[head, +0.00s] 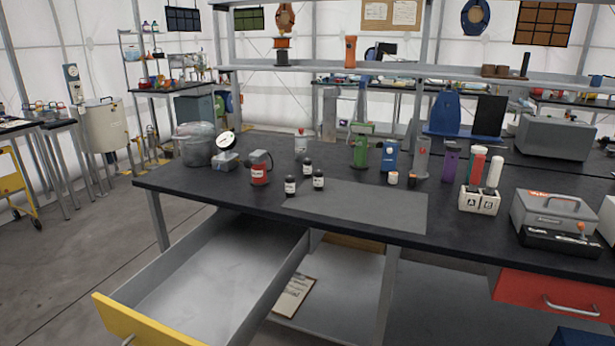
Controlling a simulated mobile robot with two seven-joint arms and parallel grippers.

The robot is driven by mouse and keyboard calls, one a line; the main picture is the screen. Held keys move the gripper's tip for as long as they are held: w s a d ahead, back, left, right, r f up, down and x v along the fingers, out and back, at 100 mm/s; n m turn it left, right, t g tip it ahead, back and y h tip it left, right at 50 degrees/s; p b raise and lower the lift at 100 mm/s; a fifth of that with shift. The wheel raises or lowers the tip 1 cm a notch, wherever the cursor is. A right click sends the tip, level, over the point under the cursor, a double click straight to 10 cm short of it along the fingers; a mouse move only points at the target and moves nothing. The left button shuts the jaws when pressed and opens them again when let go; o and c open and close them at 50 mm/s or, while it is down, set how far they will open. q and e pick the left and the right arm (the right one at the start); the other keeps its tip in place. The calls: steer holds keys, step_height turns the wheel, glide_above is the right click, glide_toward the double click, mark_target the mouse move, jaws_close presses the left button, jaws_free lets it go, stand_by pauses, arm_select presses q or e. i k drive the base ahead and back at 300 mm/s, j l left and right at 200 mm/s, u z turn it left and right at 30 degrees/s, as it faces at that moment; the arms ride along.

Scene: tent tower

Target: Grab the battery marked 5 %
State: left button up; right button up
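No marking reading 5 % can be made out, so I cannot tell which thing is that battery. Upright cylinders stand on the right half of the black bench (225,192): a grey one (421,160), a purple one (451,163), a red one with a pale top (476,168) and a white one (494,173). A pale block marked A and B (479,201) sits in front of the red and white ones. Whether any of these is a battery is unclear. Neither of my grippers is in view.
An open, empty drawer (215,265) with a yellow front juts out below the bench. Small dark bottles (290,186) stand by a grey mat (365,208), which is mostly bare. A grey case (552,212) and a red drawer (555,292) are at the right.

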mark_target(306, 163)
steer(key=k+u, duration=0.15)
steer(key=u, duration=0.3)
steer(key=k+j+u, duration=0.1)
steer(key=u, duration=0.7)
steer(key=l+u, duration=0.15)
steer(key=u, duration=0.7)
steer(key=k+l, duration=0.1)
steer(key=l, duration=0.85)
steer(key=k+l, duration=0.15)
steer(key=l, duration=0.3)
steer(key=k+l, duration=0.1)
steer(key=l, duration=0.35)
